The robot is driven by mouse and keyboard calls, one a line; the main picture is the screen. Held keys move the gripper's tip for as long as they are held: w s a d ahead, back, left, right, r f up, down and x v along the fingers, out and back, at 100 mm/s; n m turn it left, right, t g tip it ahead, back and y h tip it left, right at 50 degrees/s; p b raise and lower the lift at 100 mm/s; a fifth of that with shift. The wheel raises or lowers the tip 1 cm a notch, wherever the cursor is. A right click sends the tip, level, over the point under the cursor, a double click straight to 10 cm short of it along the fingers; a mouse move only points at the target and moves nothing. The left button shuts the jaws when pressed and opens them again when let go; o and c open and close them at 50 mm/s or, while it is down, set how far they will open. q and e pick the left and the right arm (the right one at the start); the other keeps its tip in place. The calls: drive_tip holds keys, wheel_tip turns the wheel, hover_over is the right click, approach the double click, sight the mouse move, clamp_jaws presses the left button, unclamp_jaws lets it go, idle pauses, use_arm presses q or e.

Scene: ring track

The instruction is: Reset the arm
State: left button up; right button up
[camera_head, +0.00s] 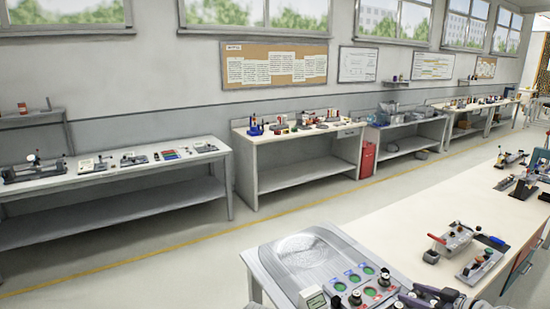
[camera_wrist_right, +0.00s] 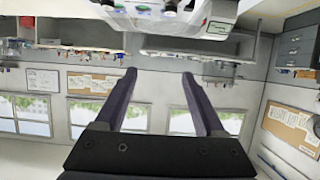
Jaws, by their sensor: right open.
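My right gripper (camera_head: 432,295) is partly in the head view at the bottom edge, just right of the control panel. In the right wrist view the gripper (camera_wrist_right: 159,74) has its two dark fingers apart with nothing between them. That view is upside down, with the windows low in the picture. My left gripper is in neither view. The silver ring track unit (camera_head: 310,255) stands at the bottom centre of the head view. Its front panel (camera_head: 362,286) has green and red round parts and several knobs. Part of a panel (camera_wrist_right: 165,12) shows at the top of the wrist view.
A white bench (camera_head: 400,218) on the right carries a grey clamp fixture (camera_head: 455,240) and several small devices. Wall benches (camera_head: 110,180) with tools line the back. A red box (camera_head: 367,160) stands between two of them. The floor (camera_head: 200,260) between is clear.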

drive_tip(key=s+a+f+g+b, duration=0.1)
drive_tip(key=a+f+g, duration=0.35)
drive_tip(key=a, duration=0.45)
drive_tip(key=s+a+f+g+b, duration=0.1)
drive_tip(key=s+a+f+g, duration=0.3)
drive_tip(key=a, duration=0.6)
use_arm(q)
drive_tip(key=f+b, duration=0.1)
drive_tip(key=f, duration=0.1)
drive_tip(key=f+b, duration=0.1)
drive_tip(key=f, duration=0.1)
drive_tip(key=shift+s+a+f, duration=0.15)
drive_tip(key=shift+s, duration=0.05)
use_arm(e)
drive_tip(key=s+a+f+m+g+h, duration=0.2)
drive_tip(key=s+a+f+h, duration=0.6)
drive_tip(key=a, duration=0.5)
drive_tip(key=shift+s+f+g, duration=0.6)
drive_tip(key=shift+f+g, duration=0.05)
